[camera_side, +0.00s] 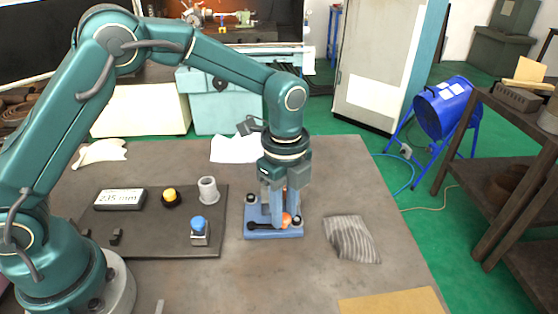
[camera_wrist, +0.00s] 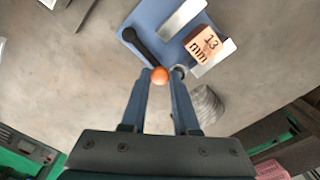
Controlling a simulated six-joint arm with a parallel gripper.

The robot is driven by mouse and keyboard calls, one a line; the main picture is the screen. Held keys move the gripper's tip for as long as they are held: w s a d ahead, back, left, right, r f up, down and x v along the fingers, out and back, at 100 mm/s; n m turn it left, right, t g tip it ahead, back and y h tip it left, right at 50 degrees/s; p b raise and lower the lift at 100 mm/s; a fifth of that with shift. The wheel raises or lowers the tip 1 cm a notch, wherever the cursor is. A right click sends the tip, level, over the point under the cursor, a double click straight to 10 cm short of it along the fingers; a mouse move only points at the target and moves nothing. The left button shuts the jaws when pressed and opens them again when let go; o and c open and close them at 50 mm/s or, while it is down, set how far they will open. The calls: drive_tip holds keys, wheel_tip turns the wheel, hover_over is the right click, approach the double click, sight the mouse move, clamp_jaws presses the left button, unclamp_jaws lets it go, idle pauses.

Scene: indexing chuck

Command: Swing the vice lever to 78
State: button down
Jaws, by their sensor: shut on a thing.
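The vice has a blue base (camera_side: 262,235) and stands under my gripper in the side view. In the wrist view the base (camera_wrist: 152,14) carries pale metal jaws with an orange-brown block (camera_wrist: 203,44) marked "13 mm" between them. The black vice lever (camera_wrist: 138,45) runs from its pivot on the base to an orange ball knob (camera_wrist: 160,76). The knob also shows low at the vice in the side view (camera_side: 287,220). My gripper (camera_wrist: 165,72) points down with its fingers shut on the knob. No lever scale is legible.
A dark panel (camera_side: 150,245) left of the vice holds a display (camera_side: 120,199) that seems to read "235 mm", a yellow button (camera_side: 170,196), a grey cup (camera_side: 208,190) and a blue-topped part (camera_side: 198,229). A ridged grey piece (camera_side: 351,239) lies right of the vice.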

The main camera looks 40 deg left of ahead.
drive_tip(key=s+m, duration=0.1)
drive_tip(key=m, duration=0.1)
drive_tip(key=s+d+m, duration=0.1)
drive_tip(key=m, duration=0.1)
drive_tip(key=shift+d+r, duration=0.1)
drive_tip(key=shift+r, duration=0.05)
drive_tip(key=s+m, duration=0.1)
drive_tip(key=m, duration=0.2)
drive_tip(key=shift+s+d+m, duration=0.15)
drive_tip(key=shift+s+m, duration=0.2)
drive_tip(key=shift+m, duration=0.05)
drive_tip(key=s+m, duration=0.1)
drive_tip(key=m, duration=0.2)
drive_tip(key=shift+s, duration=0.4)
drive_tip(key=shift+s+a+m, duration=0.2)
drive_tip(key=shift+s+m, duration=0.15)
drive_tip(key=shift+m, duration=0.55)
drive_tip(key=shift+s+a+m, duration=0.2)
drive_tip(key=shift+s+m, duration=0.15)
drive_tip(key=shift+m, duration=0.55)
drive_tip(key=c, duration=0.9)
unclamp_jaws()
drive_tip(key=shift+c, duration=0.2)
drive_tip(key=shift+r, duration=2.55)
